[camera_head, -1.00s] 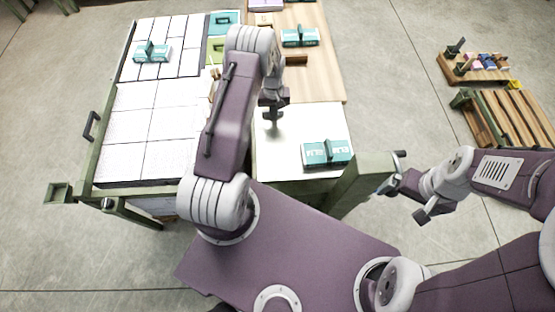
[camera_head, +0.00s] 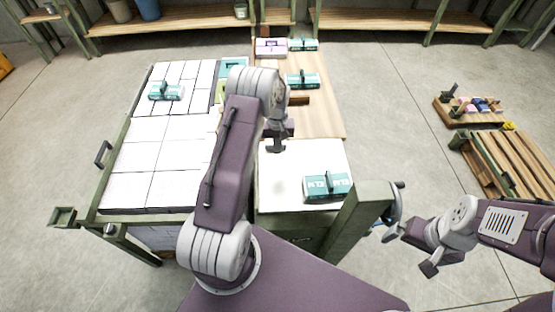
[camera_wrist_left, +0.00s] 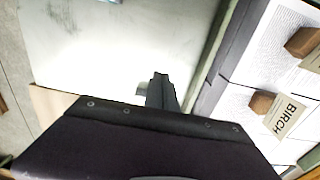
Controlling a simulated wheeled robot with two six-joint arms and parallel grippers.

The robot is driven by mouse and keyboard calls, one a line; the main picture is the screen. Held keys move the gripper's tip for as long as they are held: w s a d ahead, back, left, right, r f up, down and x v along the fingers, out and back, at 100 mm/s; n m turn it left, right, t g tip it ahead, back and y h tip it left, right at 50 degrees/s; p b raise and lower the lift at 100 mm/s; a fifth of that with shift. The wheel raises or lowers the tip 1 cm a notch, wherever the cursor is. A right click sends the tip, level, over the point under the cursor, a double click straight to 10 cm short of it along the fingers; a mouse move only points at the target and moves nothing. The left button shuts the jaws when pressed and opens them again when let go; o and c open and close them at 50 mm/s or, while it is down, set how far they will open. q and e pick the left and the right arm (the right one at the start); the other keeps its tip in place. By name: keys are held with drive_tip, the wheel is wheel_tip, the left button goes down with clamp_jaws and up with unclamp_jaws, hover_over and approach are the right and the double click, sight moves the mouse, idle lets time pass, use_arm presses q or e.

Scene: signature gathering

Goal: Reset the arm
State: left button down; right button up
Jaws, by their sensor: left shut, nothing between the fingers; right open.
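My left arm reaches forward from the lower middle of the head view. Its gripper (camera_head: 276,146) points down over the back edge of the white board, shut and empty. In the left wrist view the shut fingers (camera_wrist_left: 161,92) show against the white surface. My right gripper (camera_head: 411,250) is open and empty at the right, beyond the table edge over the floor. A teal block marked ELM (camera_head: 327,186) sits on the white board (camera_head: 300,160), clear of both grippers.
Left of my arm is a table of white paper stacks (camera_head: 150,150) with a teal block (camera_head: 165,91). A wooden surface (camera_head: 320,115) holds another teal block (camera_head: 303,80). A green post (camera_head: 357,215) stands near my right gripper. Slatted wood (camera_head: 515,160) lies at far right.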

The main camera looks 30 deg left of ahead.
use_arm(q)
drive_tip(key=w+d+r+t, duration=0.1)
drive_tip(key=w+d+r, duration=0.15)
drive_tip(key=r, duration=0.75)
drive_tip(key=s+d+r+m, duration=0.2)
drive_tip(key=s+d+r, duration=0.3)
drive_tip(key=s+d+f+m, duration=0.1)
drive_tip(key=s+d+m, duration=0.1)
drive_tip(key=s, duration=0.6)
drive_tip(key=s+d+f+m, duration=0.2)
drive_tip(key=s, duration=0.7)
drive_tip(key=shift+s, duration=0.1)
